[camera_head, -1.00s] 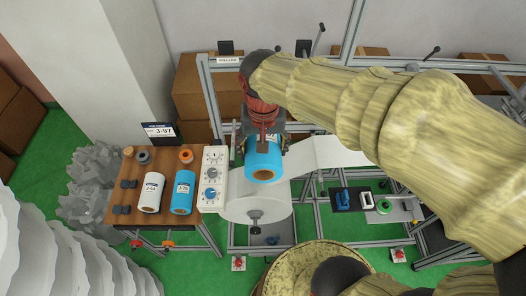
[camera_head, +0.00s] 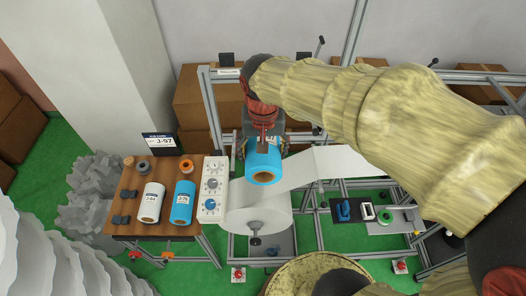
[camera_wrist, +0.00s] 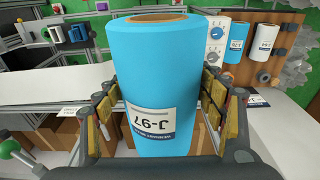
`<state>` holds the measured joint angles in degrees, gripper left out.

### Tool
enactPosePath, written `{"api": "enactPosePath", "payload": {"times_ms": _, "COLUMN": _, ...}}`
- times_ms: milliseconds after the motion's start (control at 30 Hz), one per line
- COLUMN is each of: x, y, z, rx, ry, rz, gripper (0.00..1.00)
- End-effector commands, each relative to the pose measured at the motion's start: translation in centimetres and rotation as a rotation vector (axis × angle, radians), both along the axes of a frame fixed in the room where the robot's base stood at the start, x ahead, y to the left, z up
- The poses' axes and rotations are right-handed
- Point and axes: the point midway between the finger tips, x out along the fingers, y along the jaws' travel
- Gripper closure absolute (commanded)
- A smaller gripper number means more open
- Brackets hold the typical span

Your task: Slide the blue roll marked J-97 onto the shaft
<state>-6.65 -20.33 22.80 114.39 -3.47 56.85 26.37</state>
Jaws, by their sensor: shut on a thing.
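My gripper (camera_wrist: 160,103) is shut on the blue roll marked J-97 (camera_wrist: 158,75), which fills the middle of the wrist view with its label upside down. In the head view, the blue roll (camera_head: 264,168) hangs from my gripper (camera_head: 262,148), its brown core end facing the camera. It is above and behind the large white roll (camera_head: 258,216) on the machine. A dark hub end (camera_head: 255,227) shows in the white roll's front. I cannot tell which part is the bare shaft for the blue roll.
A wooden table (camera_head: 128,215) at left holds a white roll (camera_head: 150,203), another blue roll (camera_head: 182,203) and small spools. A control box with knobs (camera_head: 213,188) stands beside it. A sign reading J-97 (camera_head: 159,141) stands behind. A tool tray (camera_head: 400,215) is at right.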

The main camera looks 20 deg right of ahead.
Motion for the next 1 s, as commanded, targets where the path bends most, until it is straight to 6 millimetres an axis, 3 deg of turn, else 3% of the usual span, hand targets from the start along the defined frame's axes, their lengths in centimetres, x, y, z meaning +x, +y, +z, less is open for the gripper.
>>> {"api": "enactPosePath", "payload": {"times_ms": 1000, "x": 4.2, "y": -1.4, "z": 0.1, "rx": 0.001, "ry": -0.001, "rz": -0.001, "gripper": 0.66}}
